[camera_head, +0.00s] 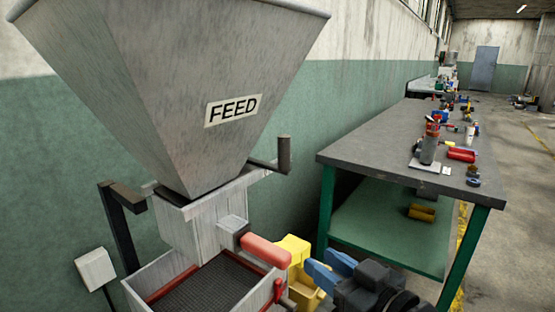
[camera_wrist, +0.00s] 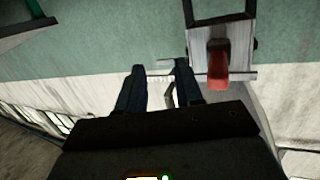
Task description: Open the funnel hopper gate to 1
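The grey funnel hopper (camera_head: 170,85) with a FEED label fills the left of the head view. Under its throat is a pale housing (camera_head: 190,222) from which a red handle (camera_head: 266,250) sticks out to the right. The red handle also shows in the wrist view (camera_wrist: 218,70), to the right of my fingers. My gripper (camera_head: 319,262) has blue fingers and is to the right of the red handle, apart from it. In the wrist view the fingers (camera_wrist: 158,75) are spread with a gap and hold nothing. Gate markings are not readable.
A dark crank-like grip (camera_head: 284,155) juts out right of the hopper throat. A mesh-bottomed tray (camera_head: 215,290) lies below the housing. Yellow bins (camera_head: 297,250) stand behind my gripper. A workbench (camera_head: 375,140) with tools and green legs is to the right.

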